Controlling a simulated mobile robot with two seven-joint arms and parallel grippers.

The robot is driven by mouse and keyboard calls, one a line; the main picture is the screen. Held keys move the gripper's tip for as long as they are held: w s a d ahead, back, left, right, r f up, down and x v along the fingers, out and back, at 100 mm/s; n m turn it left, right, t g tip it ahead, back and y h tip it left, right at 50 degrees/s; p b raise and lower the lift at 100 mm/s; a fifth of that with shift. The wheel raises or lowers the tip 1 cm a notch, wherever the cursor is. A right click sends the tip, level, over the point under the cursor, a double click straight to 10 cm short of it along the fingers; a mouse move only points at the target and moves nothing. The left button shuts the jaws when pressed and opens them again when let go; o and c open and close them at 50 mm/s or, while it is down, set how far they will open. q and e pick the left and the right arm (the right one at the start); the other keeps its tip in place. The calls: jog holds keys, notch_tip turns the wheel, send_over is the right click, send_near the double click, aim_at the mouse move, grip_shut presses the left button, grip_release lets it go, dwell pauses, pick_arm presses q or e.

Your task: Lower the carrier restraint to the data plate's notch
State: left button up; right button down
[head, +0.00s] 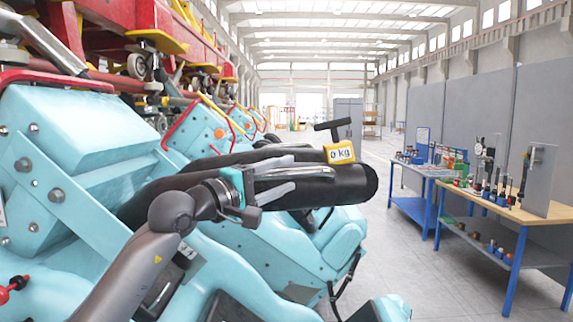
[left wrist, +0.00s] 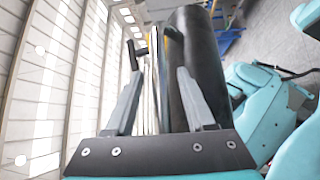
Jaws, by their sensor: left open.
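The carrier restraint appears to be the thick black padded bar (head: 345,187) that reaches out over the light-blue car in the head view. It lies raised, nearly level. A yellow gauge (head: 340,152) reading "0 kg" with a black T-shaped handle (head: 333,127) sits by its far end. My left gripper (head: 308,180) is open alongside the bar, its grey fingers pointing along it. In the left wrist view the open fingers (left wrist: 160,73) have the black bar (left wrist: 205,75) beside and behind the right finger. I cannot make out the data plate or its notch. My right gripper is out of view.
More light-blue car bodies (head: 75,135) stand at the left under a red frame (head: 95,50). A wooden-topped workbench (head: 480,202) with tools and a blue bench (head: 410,206) stand at the right. The grey floor (head: 415,285) between car and benches is clear.

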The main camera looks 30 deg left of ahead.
pick_arm(q)
jog(key=shift+w+d+r, duration=0.1)
jog(key=shift+w+d, duration=0.1)
jog(key=shift+w, duration=0.4)
jog(key=shift+c, duration=0.3)
grip_shut()
dwell(0.8)
